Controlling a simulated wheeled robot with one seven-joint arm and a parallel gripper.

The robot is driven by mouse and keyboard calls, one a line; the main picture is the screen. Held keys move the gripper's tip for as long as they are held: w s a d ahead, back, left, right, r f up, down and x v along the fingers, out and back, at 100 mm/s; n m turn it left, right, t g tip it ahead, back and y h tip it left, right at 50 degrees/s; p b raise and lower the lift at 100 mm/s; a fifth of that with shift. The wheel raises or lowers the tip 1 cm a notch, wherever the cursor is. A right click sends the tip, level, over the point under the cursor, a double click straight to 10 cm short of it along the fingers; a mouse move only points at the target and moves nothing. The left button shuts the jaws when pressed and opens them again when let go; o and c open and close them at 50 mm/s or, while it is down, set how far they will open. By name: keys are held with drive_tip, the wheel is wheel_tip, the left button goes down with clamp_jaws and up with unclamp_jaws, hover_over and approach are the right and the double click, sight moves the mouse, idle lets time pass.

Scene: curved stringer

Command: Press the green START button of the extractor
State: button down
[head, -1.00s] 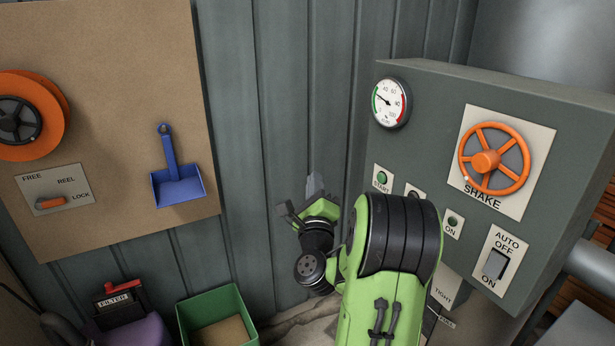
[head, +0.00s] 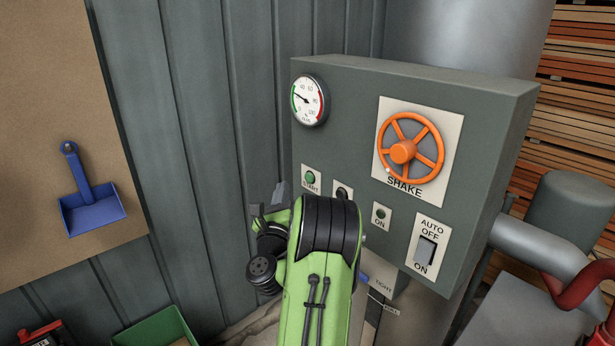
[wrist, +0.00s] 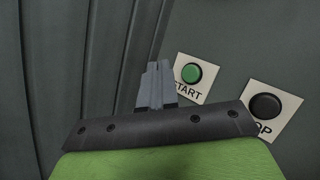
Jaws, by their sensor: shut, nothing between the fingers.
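The green START button (head: 310,177) sits on a white label at the lower left of the grey extractor panel (head: 340,130). In the wrist view the START button (wrist: 191,73) is just right of my fingertips. My gripper (wrist: 157,75) is shut and empty, its fingers together and pointing toward the panel. In the head view my gripper (head: 279,192) is left of and a little below the button, partly hidden by my green arm. I cannot tell how far the fingertips are from the panel.
A black STOP button (wrist: 265,106) is close to the right of START. A gauge (head: 308,101), an orange SHAKE wheel (head: 403,151), an ON light (head: 381,214) and an AUTO/OFF/ON switch (head: 427,250) share the panel. A ribbed wall (head: 190,150) is on the left.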

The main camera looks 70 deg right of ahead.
sight(309, 178)
drive_tip(key=shift+s+d+p, duration=0.2)
drive_tip(key=shift+s+d, duration=0.15)
drive_tip(key=shift+d, duration=0.35)
drive_tip(key=shift+s+d+p, duration=0.25)
drive_tip(key=shift+s+d, duration=0.1)
drive_tip(key=shift+d, duration=0.35)
drive_tip(key=shift+s+d+p, duration=0.2)
drive_tip(key=shift+s+d, duration=0.15)
drive_tip(key=shift+d, duration=0.35)
idle(0.3)
drive_tip(key=shift+s+d, duration=0.2)
drive_tip(key=shift+d, duration=0.15)
drive_tip(key=shift+s+d+p, duration=0.2)
drive_tip(key=shift+d+p, duration=0.2)
drive_tip(key=shift+p, duration=0.05)
idle(0.5)
drive_tip(key=shift+a, duration=0.1)
drive_tip(key=shift+w+a+b, duration=0.4)
drive_tip(key=shift+a+b, duration=0.1)
drive_tip(key=shift+a, duration=0.2)
